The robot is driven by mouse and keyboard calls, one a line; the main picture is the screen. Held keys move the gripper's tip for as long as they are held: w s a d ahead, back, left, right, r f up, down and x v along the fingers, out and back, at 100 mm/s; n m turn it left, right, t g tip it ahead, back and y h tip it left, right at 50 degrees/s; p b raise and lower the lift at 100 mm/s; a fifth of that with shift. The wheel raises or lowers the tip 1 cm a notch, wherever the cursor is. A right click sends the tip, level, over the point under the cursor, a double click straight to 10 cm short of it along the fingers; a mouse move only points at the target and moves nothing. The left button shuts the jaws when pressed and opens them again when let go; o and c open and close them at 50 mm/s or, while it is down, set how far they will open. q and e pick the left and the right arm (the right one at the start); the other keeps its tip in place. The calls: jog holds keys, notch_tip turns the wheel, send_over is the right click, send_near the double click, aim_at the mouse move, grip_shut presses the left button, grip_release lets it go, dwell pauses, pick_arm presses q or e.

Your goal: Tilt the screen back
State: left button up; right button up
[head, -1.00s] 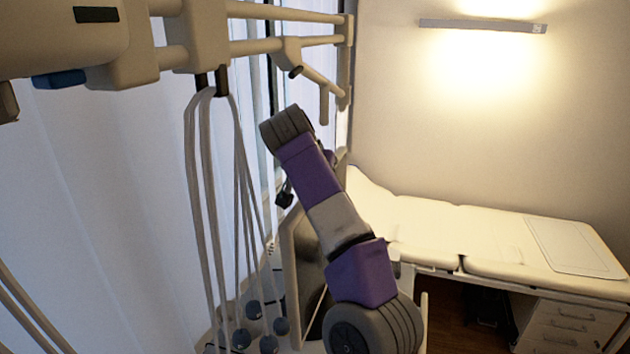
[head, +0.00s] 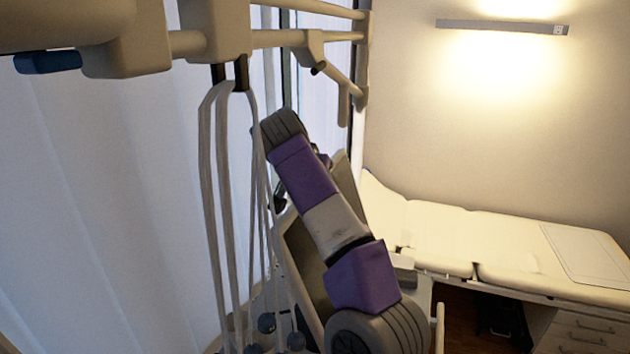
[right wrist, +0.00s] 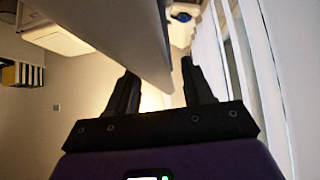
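The screen (head: 304,262) is a dark panel with a pale frame, leaning over behind my purple right arm in the head view. My arm covers much of its face. In the right wrist view the screen (right wrist: 125,30) is a grey slab coming down from the top left between the fingers of my right gripper (right wrist: 158,67). The fingers stand apart on either side of its edge, with a gap at the right finger. I cannot tell whether the left finger touches it. In the head view the right fingers are mostly hidden. My left gripper is out of view.
Pale hanging hoses (head: 215,190) with dark ends hang left of the screen from an overhead rail arm (head: 285,38). A white curtain (head: 100,200) fills the left. A cream examination couch (head: 450,235) and a drawer cabinet (head: 580,335) stand at the right.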

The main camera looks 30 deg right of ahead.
jog(key=shift+r, duration=0.1)
jog(key=p+v, duration=0.1)
jog(key=v, duration=0.6)
jog(key=shift+s+a+r+p, duration=0.1)
jog(key=shift+a+r+p, duration=0.1)
jog(key=shift+p, duration=0.2)
jog(key=shift+f, duration=0.1)
